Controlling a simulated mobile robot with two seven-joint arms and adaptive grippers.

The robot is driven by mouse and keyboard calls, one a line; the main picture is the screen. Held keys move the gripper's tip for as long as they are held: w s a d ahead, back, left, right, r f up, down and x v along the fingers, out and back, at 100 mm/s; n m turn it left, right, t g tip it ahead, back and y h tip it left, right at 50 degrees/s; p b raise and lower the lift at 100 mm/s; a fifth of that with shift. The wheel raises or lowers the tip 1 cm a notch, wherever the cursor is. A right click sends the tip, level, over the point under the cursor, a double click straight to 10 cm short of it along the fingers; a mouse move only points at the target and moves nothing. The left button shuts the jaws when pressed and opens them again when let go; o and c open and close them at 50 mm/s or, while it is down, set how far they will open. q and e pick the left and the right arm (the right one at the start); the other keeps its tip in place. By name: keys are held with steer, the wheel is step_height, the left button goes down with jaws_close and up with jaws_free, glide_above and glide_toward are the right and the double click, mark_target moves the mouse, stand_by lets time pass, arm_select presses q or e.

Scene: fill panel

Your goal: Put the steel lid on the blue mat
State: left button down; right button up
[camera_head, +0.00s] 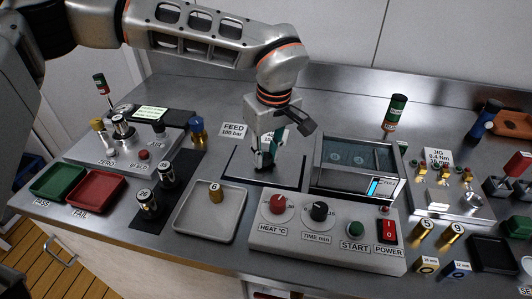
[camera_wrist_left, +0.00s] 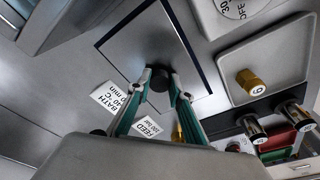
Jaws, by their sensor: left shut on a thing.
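The steel lid (camera_wrist_left: 128,48) is a flat square plate with a black knob, seen close in the left wrist view. It lies over the blue mat, whose dark rim (camera_wrist_left: 190,48) shows as a narrow border around it. In the head view the lid (camera_head: 245,168) is mid-table, left of the bath, partly hidden by my gripper. My left gripper (camera_head: 267,160) points down with its green-padded fingers shut on the knob; its fingertips also show in the left wrist view (camera_wrist_left: 160,88). I cannot tell whether the lid touches the mat. My right gripper is not in view.
The open bath (camera_head: 358,148) stands just right of the lid. A control box (camera_head: 330,232) with knobs and a grey tray (camera_head: 207,228) holding a brass piece (camera_head: 215,194) are in front. A FEED label (camera_head: 233,131) stands behind. Green and red trays are far left.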

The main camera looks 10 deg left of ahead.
mark_target(270, 170)
arm_select(q)
steer(key=c, duration=1.8)
jaws_free()
steer(key=shift+f, duration=0.1)
steer(key=r, duration=0.4)
steer(key=s+r, duration=0.1)
steer(key=r, duration=0.3)
steer(key=d+r+p, duration=0.1)
steer(key=r, duration=0.3)
steer(key=shift+s+d+r, duration=0.1)
steer(key=shift+s, duration=0.05)
